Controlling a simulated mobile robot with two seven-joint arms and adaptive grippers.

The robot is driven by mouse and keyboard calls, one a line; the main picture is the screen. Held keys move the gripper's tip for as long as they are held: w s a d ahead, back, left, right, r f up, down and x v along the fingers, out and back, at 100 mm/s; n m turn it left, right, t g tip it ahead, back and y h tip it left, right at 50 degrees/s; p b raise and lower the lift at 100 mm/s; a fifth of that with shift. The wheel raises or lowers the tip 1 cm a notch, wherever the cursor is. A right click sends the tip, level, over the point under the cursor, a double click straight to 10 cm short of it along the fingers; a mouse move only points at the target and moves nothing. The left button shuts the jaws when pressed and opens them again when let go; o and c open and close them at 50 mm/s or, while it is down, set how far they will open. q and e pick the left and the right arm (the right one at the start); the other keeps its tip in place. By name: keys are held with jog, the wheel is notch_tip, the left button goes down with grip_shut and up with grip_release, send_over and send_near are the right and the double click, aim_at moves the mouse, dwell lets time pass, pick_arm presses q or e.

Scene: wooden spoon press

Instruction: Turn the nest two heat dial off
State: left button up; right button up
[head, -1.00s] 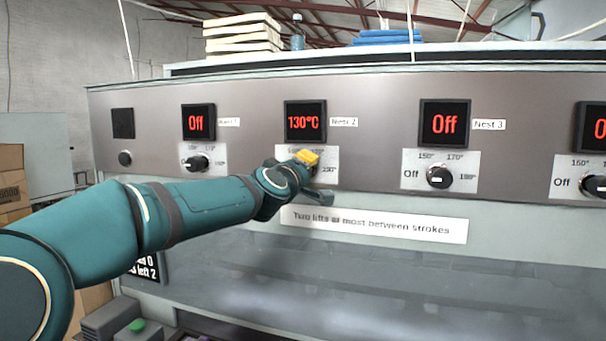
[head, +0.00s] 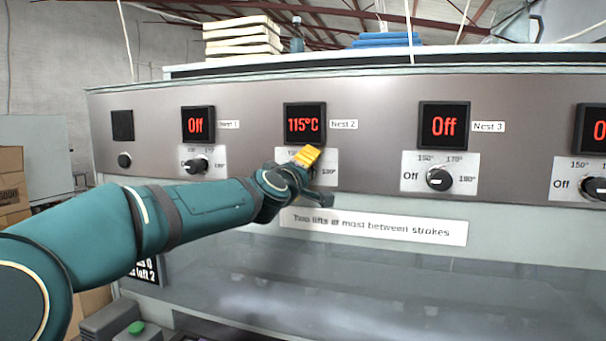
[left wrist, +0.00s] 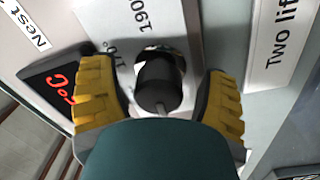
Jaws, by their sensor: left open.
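The nest two display (head: 304,124) reads 115°C in red, with the Nest 2 label (head: 344,125) to its right. Below it is the nest two dial plate (head: 328,172), largely covered by my left gripper (head: 308,160) in the head view. In the left wrist view the black dial knob (left wrist: 158,82) stands between the two yellow fingers of my left gripper (left wrist: 160,92). The fingers are open, with a gap visible on both sides of the knob. The knob's pointer direction is hard to tell. My right gripper is not in view.
The nest one dial (head: 196,166) is to the left and the nest three dial (head: 439,179) to the right; both displays read Off. A sign (head: 374,226) sits just below the gripper. A green button (head: 136,327) is at the lower left.

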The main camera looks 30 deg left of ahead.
pick_arm(q)
jog(key=v, duration=1.2)
jog(key=shift+f, duration=0.1)
